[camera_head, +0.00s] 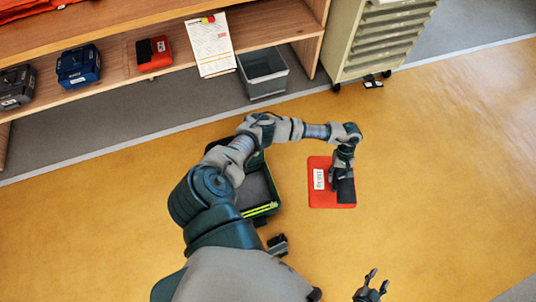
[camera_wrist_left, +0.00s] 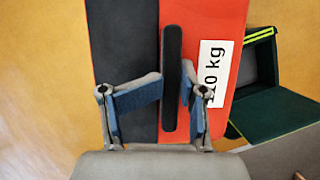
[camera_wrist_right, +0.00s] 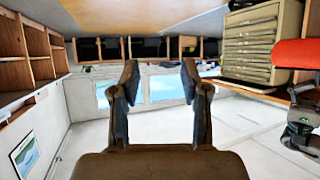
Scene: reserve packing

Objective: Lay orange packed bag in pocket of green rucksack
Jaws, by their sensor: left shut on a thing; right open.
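The orange packed bag (camera_head: 318,200) has a dark panel, a white label and a black handle strap. It hangs flat from my left gripper (camera_head: 342,172), over the floor to the right of the rucksack. In the left wrist view the fingers (camera_wrist_left: 155,95) close around the strap of the bag (camera_wrist_left: 225,22). The green rucksack (camera_head: 262,211) lies open on the floor, dark green with yellow-green trim, partly hidden by my left arm. Its edge shows at the right of the left wrist view (camera_wrist_left: 265,118). My right gripper (camera_head: 370,285) is open and empty, low in the head view.
A wooden shelf (camera_head: 110,85) at the back holds a blue pack (camera_head: 78,66), a dark pack (camera_head: 16,87), another orange pack (camera_head: 154,53) and a paper sheet (camera_head: 209,43). A grey bin (camera_head: 263,75) and a drawer cabinet (camera_head: 375,40) stand nearby. Floor at right is clear.

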